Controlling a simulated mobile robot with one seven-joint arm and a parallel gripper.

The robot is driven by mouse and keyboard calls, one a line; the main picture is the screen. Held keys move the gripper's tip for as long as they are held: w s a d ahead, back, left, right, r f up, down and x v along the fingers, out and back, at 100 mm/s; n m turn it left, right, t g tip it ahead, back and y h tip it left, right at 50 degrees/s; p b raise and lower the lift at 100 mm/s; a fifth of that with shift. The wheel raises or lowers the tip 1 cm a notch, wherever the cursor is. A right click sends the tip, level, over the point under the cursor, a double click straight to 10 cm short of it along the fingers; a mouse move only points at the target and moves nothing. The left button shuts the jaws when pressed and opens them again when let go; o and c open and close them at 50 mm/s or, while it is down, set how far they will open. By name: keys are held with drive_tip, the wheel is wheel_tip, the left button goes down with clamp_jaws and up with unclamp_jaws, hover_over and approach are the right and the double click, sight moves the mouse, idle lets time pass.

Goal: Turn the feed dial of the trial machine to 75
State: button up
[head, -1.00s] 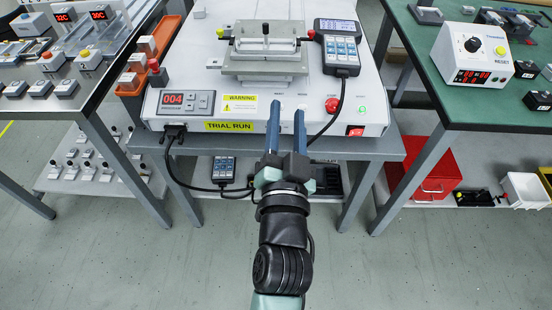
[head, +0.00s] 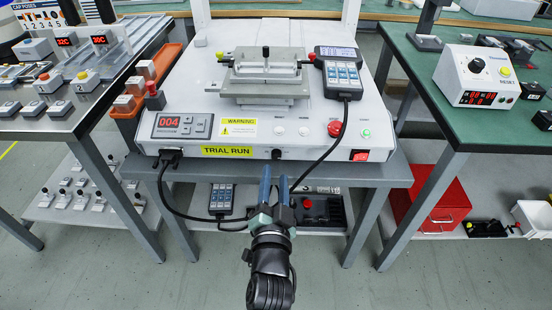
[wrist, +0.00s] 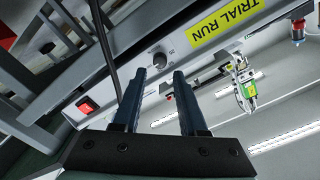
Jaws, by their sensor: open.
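The trial machine (head: 335,152) is a white bench unit with a yellow TRIAL RUN label and a red display (head: 172,121) reading 004. A small dark dial (head: 277,154) sits on its front edge, right of the label. In the wrist view the dial (wrist: 160,60) is a round knob just beyond and between my fingertips, with small marks beside it that I cannot read clearly. My gripper (head: 275,178) is open and empty, with its blue fingers just below the dial in the head view. The fingers (wrist: 158,76) show a gap and appear apart from the dial.
A black cable (head: 326,150) hangs in front of the machine, right of the dial. A red rocker switch (head: 359,155) is farther right and a red button (head: 335,129) sits above. A hand pendant (head: 341,75) rests on top. Side benches flank the machine.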

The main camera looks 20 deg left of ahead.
sight(276, 158)
drive_tip(key=p+x, duration=0.1)
drive_tip(key=x, duration=0.2)
drive_tip(key=shift+w+a+r+p, duration=0.1)
drive_tip(key=shift+r+p, duration=0.05)
drive_tip(key=shift+p, duration=0.15)
drive_tip(key=shift+x, duration=0.9)
clamp_jaws()
